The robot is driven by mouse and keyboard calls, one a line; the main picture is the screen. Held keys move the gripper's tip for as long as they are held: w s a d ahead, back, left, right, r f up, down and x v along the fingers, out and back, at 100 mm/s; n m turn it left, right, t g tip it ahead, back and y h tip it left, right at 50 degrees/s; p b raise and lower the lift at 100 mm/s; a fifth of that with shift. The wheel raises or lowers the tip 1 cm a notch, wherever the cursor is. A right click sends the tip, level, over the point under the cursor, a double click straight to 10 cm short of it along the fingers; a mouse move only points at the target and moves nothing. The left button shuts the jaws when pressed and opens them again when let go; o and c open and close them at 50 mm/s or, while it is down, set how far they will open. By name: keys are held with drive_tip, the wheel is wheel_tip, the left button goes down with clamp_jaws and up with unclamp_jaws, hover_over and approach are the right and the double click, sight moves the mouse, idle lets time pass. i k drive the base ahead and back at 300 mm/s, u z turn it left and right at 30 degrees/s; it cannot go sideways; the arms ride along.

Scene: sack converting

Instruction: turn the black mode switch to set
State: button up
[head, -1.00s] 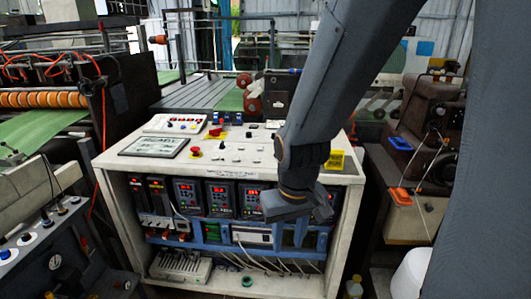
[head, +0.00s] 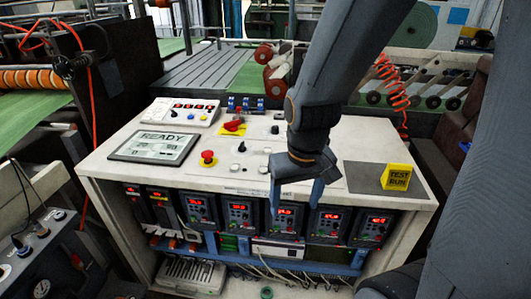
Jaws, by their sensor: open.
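The white control console (head: 130,171) has several small knobs on its top. A black knob (head: 241,147) stands upright left of my arm, and another black knob (head: 275,130) stands farther back. I cannot tell which one is the mode switch, and their labels are too small to read. My gripper (head: 296,197) is open and empty, its fingers pointing down at the console's front edge. It is right of and nearer than both knobs, apart from them. My arm hides part of the panel behind it.
A red emergency button (head: 207,157) and a red rotary switch (head: 233,126) stand left of my arm. A screen reading READY (head: 155,146) lies at the left. Lit drive units (head: 241,214) fill the front below.

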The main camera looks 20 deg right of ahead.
sight(241, 148)
drive_tip(key=k, duration=0.5)
drive_tip(key=u, duration=1.85)
drive_tip(key=i, duration=0.85)
drive_tip(key=z, duration=2.25)
drive_tip(key=i, duration=0.5)
